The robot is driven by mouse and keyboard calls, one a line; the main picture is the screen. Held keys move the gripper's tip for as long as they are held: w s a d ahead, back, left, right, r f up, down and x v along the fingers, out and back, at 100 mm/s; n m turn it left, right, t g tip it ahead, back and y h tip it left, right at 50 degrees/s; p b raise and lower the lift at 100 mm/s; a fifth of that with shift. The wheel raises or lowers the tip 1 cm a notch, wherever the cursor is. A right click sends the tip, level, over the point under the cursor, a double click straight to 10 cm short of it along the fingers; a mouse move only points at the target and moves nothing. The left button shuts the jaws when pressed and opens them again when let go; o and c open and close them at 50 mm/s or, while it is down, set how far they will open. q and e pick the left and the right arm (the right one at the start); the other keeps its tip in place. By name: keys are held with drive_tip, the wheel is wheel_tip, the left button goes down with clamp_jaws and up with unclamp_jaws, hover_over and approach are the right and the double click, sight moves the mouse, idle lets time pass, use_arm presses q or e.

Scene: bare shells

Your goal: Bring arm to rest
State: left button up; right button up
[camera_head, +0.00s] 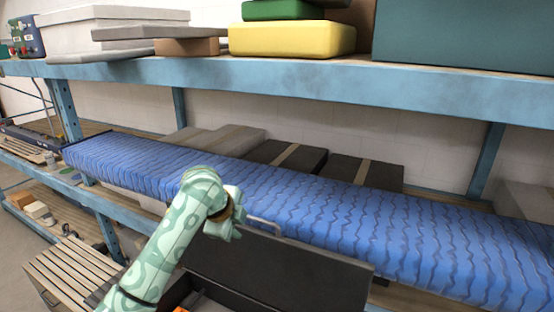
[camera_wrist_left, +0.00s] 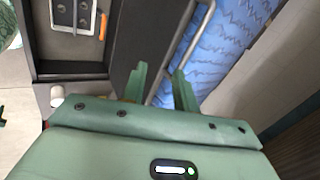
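My left arm, patterned in pale and dark green, comes in from the lower left in the head view. Its gripper (camera_head: 236,228) is beside the raised lid of a dark case. In the left wrist view the two green fingers (camera_wrist_left: 160,77) are apart, so the gripper is open. A thin metal handle (camera_wrist_left: 186,48) runs through the view by the fingers; whether it touches them I cannot tell. The handle also shows in the head view (camera_head: 264,222), at the lid's top edge. My right gripper is in neither view.
The open dark case (camera_head: 285,272) stands below a shelf with a blue, wavy-patterned long roll or mat (camera_head: 330,208). Dark boxes (camera_head: 285,156) lie behind it. The upper blue shelf beam (camera_head: 300,82) crosses above. A slatted wooden crate (camera_head: 75,270) is at lower left.

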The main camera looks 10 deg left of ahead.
use_arm(q)
drive_tip(key=s+a+f+n+y, duration=0.15)
drive_tip(key=s+f+n, duration=0.25)
drive_tip(key=s+f, duration=0.55)
drive_tip(key=s+a+f+n+y, duration=0.25)
drive_tip(key=s+a+n, duration=0.3)
drive_tip(key=s, duration=0.65)
drive_tip(key=s+a+f+n+y, duration=0.2)
drive_tip(key=s+a+f+n, duration=0.15)
drive_tip(key=s+a, duration=0.6)
drive_tip(key=s+d+f+g+h+b, duration=0.15)
drive_tip(key=f+b, duration=0.35)
drive_tip(key=f, duration=0.9)
drive_tip(key=s+d+f+b, duration=0.3)
drive_tip(key=f+b, duration=0.2)
drive_tip(key=f, duration=0.8)
drive_tip(key=s+d+f+g+h+b, duration=0.1)
drive_tip(key=s+d+f+b, duration=0.3)
drive_tip(key=f, duration=1)
drive_tip(key=s+a+f+n+g+h+b, duration=0.1)
drive_tip(key=s+f+b, duration=0.5)
drive_tip(key=s+f, duration=0.3)
drive_tip(key=s+f+n+g+b, duration=0.2)
drive_tip(key=s+f+b, duration=0.3)
drive_tip(key=f, duration=1.1)
drive_tip(key=s, duration=0.3)
drive_tip(key=shift+s+a+h+b, duration=0.35)
drive_tip(key=shift+s+a, duration=0.05)
drive_tip(key=shift+f, duration=0.1)
